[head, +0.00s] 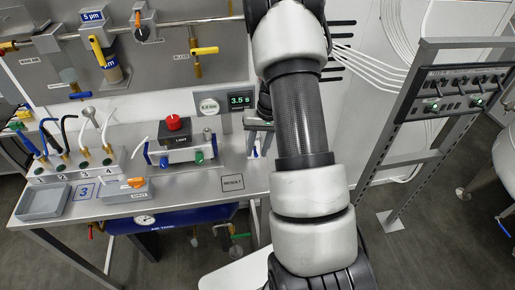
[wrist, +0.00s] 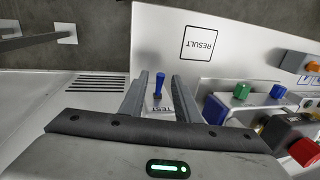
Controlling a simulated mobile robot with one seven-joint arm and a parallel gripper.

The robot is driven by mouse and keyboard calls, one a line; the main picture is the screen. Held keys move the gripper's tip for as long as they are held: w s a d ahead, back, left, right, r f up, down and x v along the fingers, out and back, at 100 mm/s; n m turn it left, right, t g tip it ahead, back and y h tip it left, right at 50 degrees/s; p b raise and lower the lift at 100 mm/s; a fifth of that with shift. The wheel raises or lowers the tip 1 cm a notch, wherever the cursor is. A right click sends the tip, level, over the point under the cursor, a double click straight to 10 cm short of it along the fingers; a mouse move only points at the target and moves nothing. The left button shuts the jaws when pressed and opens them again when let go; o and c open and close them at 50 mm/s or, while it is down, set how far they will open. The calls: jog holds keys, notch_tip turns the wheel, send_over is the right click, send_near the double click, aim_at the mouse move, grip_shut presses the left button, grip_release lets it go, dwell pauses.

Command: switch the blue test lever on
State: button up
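The blue test lever (wrist: 159,84) shows in the wrist view. It stands on a small pale plate marked TEST (wrist: 157,105). My gripper (wrist: 160,77) is open, with one finger on each side of the lever. Gaps show between the lever and both fingers, and I see no contact. In the head view my gripper (head: 260,127) is at the right end of the bench, partly behind my arm. My arm and gripper mostly hide the lever there.
A RESULT plate (head: 232,183) lies on the bench (head: 205,198) with bare surface around it. A unit with a red knob (head: 173,123) stands to the left of my gripper. A display reading 3.5 s (head: 240,100) is behind. A switch panel (head: 455,94) stands at right.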

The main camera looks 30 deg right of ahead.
grip_shut()
jog(key=shift+w+r+g+y+p, duration=0.35)
jog(key=shift+g+p, duration=0.35)
jog(key=shift+p, duration=0.25)
jog(key=shift+w+d+g, duration=0.15)
jog(key=shift+w+g, duration=0.1)
jog(key=shift+g, duration=0.45)
jog(key=shift+w+r+g+y, duration=0.15)
jog(key=shift+g+y, duration=0.2)
jog(key=shift+g, duration=0.25)
grip_release()
jog(key=shift+r, duration=0.1)
